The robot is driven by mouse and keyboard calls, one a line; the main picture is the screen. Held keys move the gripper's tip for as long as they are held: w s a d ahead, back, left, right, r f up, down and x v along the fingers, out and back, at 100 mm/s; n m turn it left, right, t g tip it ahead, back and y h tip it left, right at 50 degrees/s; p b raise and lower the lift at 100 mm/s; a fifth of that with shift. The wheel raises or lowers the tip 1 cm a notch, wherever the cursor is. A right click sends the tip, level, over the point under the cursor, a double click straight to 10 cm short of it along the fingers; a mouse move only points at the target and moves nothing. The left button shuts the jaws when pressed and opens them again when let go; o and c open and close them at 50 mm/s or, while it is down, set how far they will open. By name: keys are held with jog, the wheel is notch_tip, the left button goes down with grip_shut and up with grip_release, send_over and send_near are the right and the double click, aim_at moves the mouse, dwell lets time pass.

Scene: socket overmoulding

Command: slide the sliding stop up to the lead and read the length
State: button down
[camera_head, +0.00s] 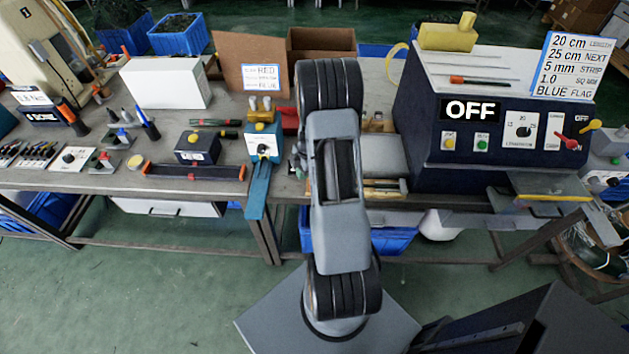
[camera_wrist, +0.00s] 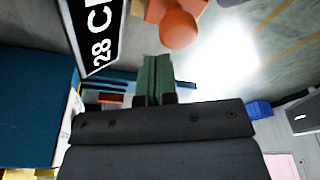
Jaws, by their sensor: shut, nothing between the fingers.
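My gripper (camera_wrist: 155,64) points away from the wrist camera, its two narrow dark-green fingers together with nothing between them. An orange block with a round orange knob (camera_wrist: 179,29) is just beyond the fingertips, slightly right; it looks like the sliding stop, but I cannot be sure. I cannot tell whether the fingers touch it. A black display (camera_wrist: 95,42) beside it, partly cut off, reads "28 C". I cannot make out the lead. In the head view my arm hides the gripper and this part of the bench.
A dark blue machine (camera_head: 458,130) reading "OFF" stands right of my arm. A large blue surface (camera_wrist: 35,115) fills the wrist view's left. Glare whitens its upper right.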

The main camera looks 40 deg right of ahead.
jog(key=shift+f+b, duration=1.25)
jog(key=shift+b, duration=0.1)
jog(key=shift+s+d, duration=0.1)
jog(key=shift+d, duration=0.05)
jog(key=shift+s+d+b, duration=1.1)
jog(key=shift+s+d, duration=1.55)
jog(key=shift+d, duration=0.15)
jog(key=shift+w+a, duration=0.1)
jog(key=shift+w+a+r, duration=0.1)
jog(key=shift+w+a, duration=0.3)
jog(key=shift+a, duration=0.05)
notch_tip(320, 180, up, 7)
jog(key=p, duration=0.3)
dwell(0.4)
